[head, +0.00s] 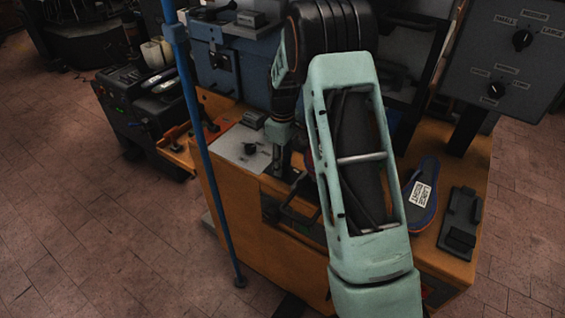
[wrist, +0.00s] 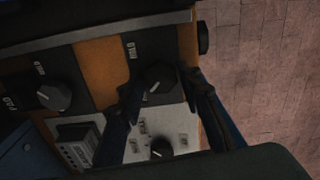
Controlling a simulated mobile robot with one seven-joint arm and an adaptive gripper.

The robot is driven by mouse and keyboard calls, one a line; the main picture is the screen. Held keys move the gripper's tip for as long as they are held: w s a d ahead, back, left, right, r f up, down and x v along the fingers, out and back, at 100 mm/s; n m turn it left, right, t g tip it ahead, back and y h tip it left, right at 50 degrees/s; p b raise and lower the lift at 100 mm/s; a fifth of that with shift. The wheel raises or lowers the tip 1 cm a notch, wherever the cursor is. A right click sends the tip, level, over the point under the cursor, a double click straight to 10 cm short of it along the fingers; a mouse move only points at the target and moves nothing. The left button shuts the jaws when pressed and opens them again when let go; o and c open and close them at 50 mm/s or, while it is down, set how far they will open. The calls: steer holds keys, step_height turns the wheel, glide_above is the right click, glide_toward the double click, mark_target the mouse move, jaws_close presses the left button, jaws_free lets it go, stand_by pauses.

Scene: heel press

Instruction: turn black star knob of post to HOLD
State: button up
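In the wrist view, a dark knob (wrist: 158,80) with a pale pointer mark sits between the two fingers of my gripper (wrist: 161,84). In the head view my gripper (head: 283,158) reaches down to the bench beside a pale plate (head: 241,150), and the arm hides the knob there. The picture is too dark to show the knob's star shape.
A smaller knob (wrist: 161,148) sits on the pale plate below. A blue pole (head: 205,150) stands left of the arm. A shoe sole (head: 421,195) lies on the bench at right.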

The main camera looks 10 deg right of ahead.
steer(key=c, duration=0.6)
steer(key=shift+c, duration=0.2)
steer(key=shift+m, duration=0.3)
steer(key=m+b, duration=0.1)
steer(key=m, duration=0.1)
steer(key=shift+m, duration=0.4)
steer(key=m+b, duration=0.1)
steer(key=m, duration=0.3)
steer(key=shift+m, duration=0.3)
steer(key=m, duration=0.5)
steer(key=shift+b, duration=0.4)
steer(key=m, duration=0.4)
steer(key=shift+m, duration=0.6)
